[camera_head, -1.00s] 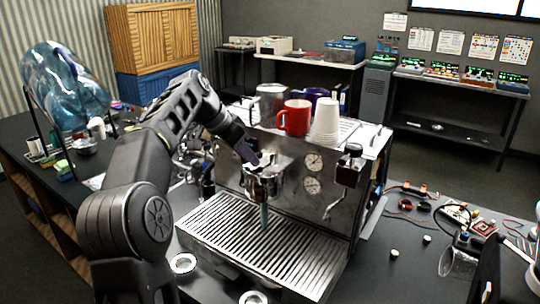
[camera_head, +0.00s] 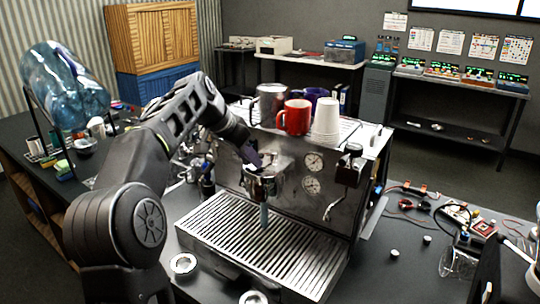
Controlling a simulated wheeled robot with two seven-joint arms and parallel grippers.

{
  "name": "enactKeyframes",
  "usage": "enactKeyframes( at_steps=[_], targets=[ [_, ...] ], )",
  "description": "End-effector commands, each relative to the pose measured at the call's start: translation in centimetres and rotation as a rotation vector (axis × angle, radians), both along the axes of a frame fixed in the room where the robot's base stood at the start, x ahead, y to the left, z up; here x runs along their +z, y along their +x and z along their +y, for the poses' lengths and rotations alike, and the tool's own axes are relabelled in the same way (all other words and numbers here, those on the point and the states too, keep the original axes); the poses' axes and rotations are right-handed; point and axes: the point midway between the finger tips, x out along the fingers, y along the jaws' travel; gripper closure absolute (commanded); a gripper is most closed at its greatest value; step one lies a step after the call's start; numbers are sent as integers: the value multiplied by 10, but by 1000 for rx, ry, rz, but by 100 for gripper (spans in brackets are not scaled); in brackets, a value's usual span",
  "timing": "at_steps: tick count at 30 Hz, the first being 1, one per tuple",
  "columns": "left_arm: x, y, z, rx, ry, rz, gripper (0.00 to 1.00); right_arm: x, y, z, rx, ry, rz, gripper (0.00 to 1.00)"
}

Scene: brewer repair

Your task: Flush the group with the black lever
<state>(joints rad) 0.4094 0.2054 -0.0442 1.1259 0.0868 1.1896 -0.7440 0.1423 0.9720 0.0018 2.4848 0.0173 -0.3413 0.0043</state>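The espresso machine (camera_head: 325,215) stands in the middle, with its slotted drip tray (camera_head: 262,245) in front. The group (camera_head: 262,187) is on its front face, and a stream or spout of pale blue-grey (camera_head: 264,215) shows below it, above the drip tray. My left gripper (camera_head: 250,158) is at the top of the group, at or very near it; its fingers are small and dark, and I cannot tell whether they are open. The black lever is not clearly distinguishable there.
A red mug (camera_head: 294,118), stacked white cups (camera_head: 326,120) and a metal pitcher (camera_head: 271,104) stand on top of the machine. A steam wand (camera_head: 333,206) hangs at its right. Small parts and cables lie on the bench at right.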

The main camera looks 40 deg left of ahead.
Motion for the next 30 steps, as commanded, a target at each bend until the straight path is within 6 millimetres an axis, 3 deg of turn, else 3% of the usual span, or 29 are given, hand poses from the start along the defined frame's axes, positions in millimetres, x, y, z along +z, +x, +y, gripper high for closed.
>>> enactKeyframes(
  at_steps=[30],
  targets=[
    [1,-1,-23,234,0,-2,73,0,0,0,0,0,0,47]
  ],
)
